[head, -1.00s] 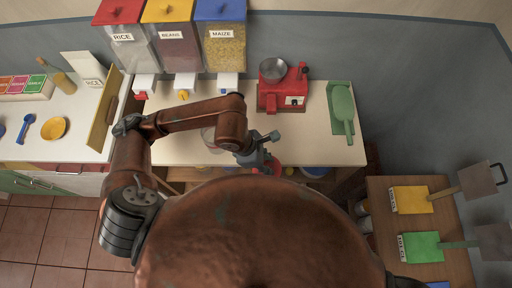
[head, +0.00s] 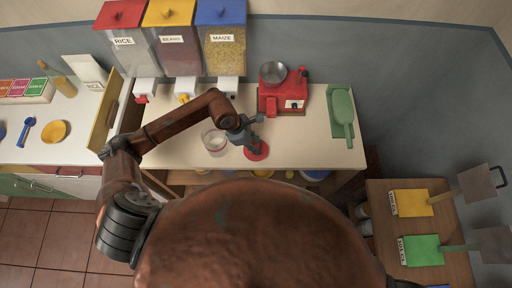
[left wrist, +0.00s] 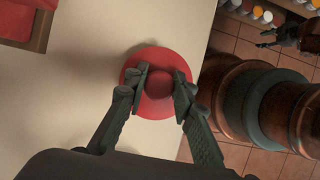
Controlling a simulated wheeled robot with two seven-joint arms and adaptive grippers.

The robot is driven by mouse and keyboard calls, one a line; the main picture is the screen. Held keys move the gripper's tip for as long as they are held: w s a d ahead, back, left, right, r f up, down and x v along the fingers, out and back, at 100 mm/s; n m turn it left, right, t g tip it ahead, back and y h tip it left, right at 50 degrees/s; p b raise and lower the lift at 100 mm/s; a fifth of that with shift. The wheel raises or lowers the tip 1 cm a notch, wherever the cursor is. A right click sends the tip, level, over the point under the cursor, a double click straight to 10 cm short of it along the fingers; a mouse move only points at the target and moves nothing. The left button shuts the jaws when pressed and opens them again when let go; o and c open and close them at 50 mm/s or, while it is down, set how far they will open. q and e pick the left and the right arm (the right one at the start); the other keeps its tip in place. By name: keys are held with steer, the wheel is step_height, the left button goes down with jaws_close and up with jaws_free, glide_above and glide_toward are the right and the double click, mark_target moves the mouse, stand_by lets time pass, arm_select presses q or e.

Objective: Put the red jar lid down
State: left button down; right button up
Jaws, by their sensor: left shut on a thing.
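The red jar lid (left wrist: 158,107) is a round disc with a red knob on top. My left gripper (left wrist: 160,88) is shut on the knob, with one finger on each side, in the left wrist view. In the head view the lid (head: 257,153) is over the front part of the counter, below my left gripper (head: 250,138). I cannot tell whether the lid touches the counter. An open glass jar (head: 215,142) stands on the counter just left of the lid.
A green scoop (head: 342,108) lies at the right on a green tray. Rice, beans and maize dispensers (head: 173,45) line the back. The counter's front edge is close to the lid.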

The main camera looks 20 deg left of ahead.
arm_select(q)
steer(key=shift+f, duration=1.05)
steer(key=c, duration=2.1)
jaws_free()
steer(key=shift+f, duration=0.15)
steer(key=o, duration=0.5)
steer(key=shift+r, duration=0.2)
steer(key=v, duration=1.2)
steer(key=shift+s+d, duration=0.1)
